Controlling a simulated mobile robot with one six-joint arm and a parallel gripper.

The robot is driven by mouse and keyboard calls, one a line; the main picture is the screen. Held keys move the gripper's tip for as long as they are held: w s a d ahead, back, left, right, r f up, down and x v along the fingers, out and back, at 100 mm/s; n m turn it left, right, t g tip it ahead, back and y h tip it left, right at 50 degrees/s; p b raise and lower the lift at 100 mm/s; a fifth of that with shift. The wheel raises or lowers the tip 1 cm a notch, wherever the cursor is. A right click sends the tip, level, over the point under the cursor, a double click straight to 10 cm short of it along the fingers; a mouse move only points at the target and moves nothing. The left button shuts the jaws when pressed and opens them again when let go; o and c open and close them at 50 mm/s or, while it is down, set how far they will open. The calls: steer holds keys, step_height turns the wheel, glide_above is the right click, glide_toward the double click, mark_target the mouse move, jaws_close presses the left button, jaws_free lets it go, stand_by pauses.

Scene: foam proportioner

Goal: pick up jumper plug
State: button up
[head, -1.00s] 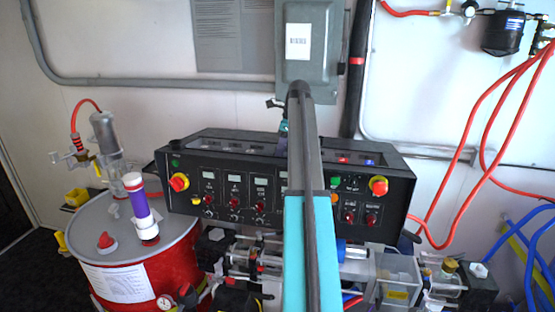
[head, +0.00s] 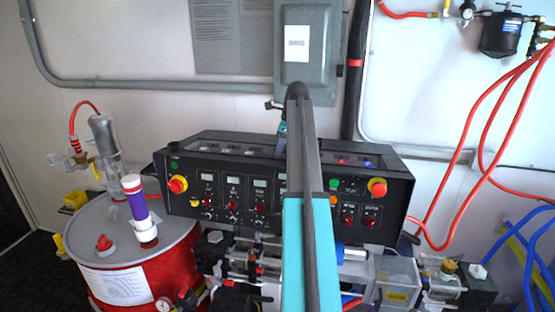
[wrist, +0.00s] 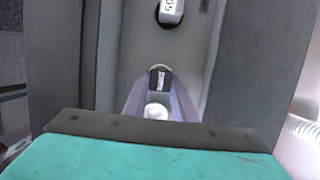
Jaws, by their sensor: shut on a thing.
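In the wrist view, the purple fingers of my gripper (wrist: 159,96) are closed around a small dark piece with a pale label and a rounded grey top, which I take to be the jumper plug (wrist: 160,78). It sits over a grey recessed channel. Whether it is seated or free of the surface cannot be told. In the head view my gripper (head: 282,130) is a small, partly hidden shape at the top rear of the black control console (head: 190,160). My arm covers much of that spot, and the plug cannot be made out there.
A light grey labelled part (wrist: 172,10) lies farther along the channel, between dark side walls. A grey electrical box (head: 322,60) hangs on the wall close above the console. A red drum (head: 170,272) stands at left. Red hoses (head: 470,140) hang at right.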

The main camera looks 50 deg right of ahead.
steer(key=shift+r, duration=0.1)
step_height(320, 180, up, 8)
steer(key=b, duration=0.3)
steer(key=shift+r, duration=0.25)
steer(key=shift+r+b, duration=0.3)
steer(key=shift+r, duration=0.35)
steer(key=shift+r, duration=0.1)
